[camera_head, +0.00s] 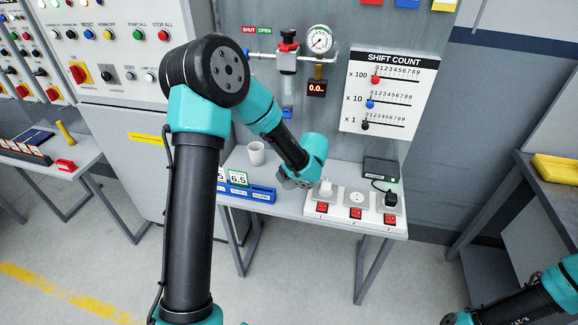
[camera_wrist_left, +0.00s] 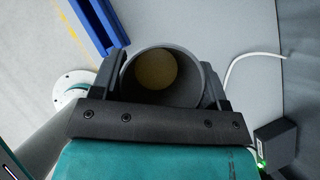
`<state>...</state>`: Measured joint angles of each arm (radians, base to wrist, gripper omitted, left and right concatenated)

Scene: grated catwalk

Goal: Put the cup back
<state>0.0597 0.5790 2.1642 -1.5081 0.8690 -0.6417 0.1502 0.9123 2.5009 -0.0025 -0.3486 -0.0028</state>
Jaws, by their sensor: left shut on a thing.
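My left gripper (camera_head: 290,183) is low over the right half of the workbench, beside the power strip, and is mostly hidden by its own wrist in the head view. In the left wrist view, this gripper (camera_wrist_left: 162,92) is shut on a grey-looking cup (camera_wrist_left: 188,94). The cup's open mouth faces the camera, and a tan round patch shows inside it. A finger lies on each side of the cup. I cannot tell whether its base touches the bench. A white cup (camera_head: 256,153) stands upright at the back of the bench, left of the gripper. My right gripper is not in view.
A blue holder (camera_head: 262,194) with number cards stands at the bench's front left. A power strip (camera_head: 352,212) with red switches, a white plug (camera_head: 326,188) and a black plug (camera_head: 390,200) is right of the gripper. A dark box (camera_head: 381,168) sits behind it.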

